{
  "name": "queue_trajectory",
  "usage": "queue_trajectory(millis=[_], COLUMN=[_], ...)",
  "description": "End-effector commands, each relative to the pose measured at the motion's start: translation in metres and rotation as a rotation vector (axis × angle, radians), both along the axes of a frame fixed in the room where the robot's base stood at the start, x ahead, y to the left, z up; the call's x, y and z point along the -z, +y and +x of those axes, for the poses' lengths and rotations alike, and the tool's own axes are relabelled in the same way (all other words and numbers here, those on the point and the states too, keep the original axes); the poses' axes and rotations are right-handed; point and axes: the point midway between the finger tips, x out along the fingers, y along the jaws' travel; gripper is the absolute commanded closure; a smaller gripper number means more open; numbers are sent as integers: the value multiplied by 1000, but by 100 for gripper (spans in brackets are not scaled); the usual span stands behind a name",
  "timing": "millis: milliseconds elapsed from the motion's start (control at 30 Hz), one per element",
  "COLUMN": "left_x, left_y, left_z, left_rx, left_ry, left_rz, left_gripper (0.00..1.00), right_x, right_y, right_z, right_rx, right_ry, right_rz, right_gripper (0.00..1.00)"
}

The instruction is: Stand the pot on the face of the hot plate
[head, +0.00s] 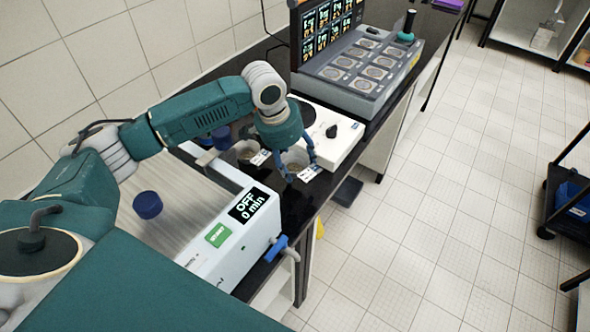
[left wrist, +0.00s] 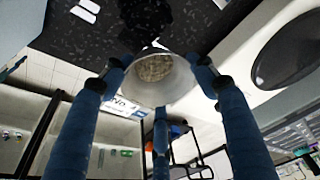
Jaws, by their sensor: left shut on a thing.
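My left gripper (head: 302,168) has its blue fingers closed around a small pale pot (head: 294,157) with a white label, just in front of the hot plate. In the left wrist view, the pot (left wrist: 152,88) sits between the fingers (left wrist: 158,92) and holds grainy, grey-brown contents. The white hot plate (head: 340,148) has a black knob on its front; its dark round face is partly hidden by my arm in the head view. The face (left wrist: 287,50) shows at the right of the left wrist view, apart from the pot. My right gripper is not in view.
Another labelled pot (head: 246,151) stands on the dark bench left of the held one. A white machine (head: 225,245) reading "OFF 0 min" is nearer, with a blue cap (head: 147,205) on top. A grey instrument with round wells (head: 362,68) and a screen stand behind the hot plate.

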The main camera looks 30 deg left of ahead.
Motion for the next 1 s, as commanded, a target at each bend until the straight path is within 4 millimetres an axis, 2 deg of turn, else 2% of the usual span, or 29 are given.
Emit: queue_trajectory(millis=[233, 300, 433, 867, 900, 1000], left_x=[24, 30, 45, 54, 54, 54], left_y=[0, -1, 0, -1, -1, 0], left_z=[0, -1, 0, 0, 0, 0], left_rx=[1, -1, -1, 0, 0, 0], left_ry=[2, 3, 1, 0, 0, 0], left_rz=[-1, -2, -1, -1, -1, 0], left_gripper=[69, 69, 69, 69, 38, 23], right_x=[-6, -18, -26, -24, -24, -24], right_y=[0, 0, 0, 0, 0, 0], right_z=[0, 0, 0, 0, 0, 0], right_rx=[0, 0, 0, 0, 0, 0], right_ry=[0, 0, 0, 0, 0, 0], right_rz=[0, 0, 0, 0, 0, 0], right_gripper=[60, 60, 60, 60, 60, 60])
